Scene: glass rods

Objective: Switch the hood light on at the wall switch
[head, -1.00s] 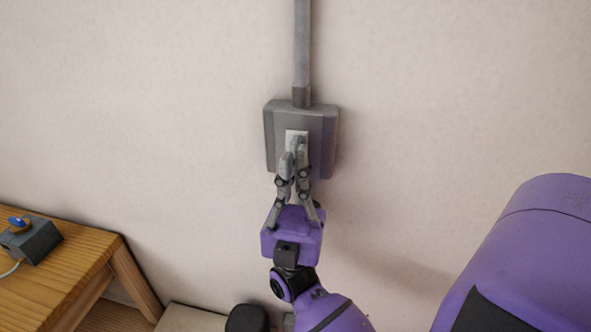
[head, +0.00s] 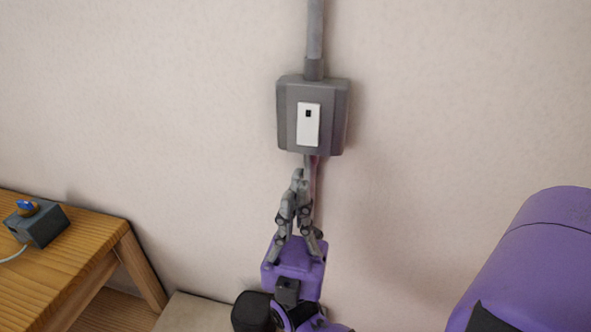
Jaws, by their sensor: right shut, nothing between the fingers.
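The wall switch is a grey box (head: 286,118) on the pale wall, with a white rocker (head: 308,128) on its front. A small dark mark sits near the top of the rocker. The rocker is in full view; I cannot tell from its tilt whether it is on or off. My right gripper (head: 299,178) points up just below the box. Its fingers are together and empty, apart from the rocker. My left gripper is not in view. No hood light shows.
A grey conduit (head: 315,30) runs up the wall from the box. A wooden table (head: 85,240) stands at the left, bearing a dark box with a blue knob (head: 38,222). The wall around the switch is clear.

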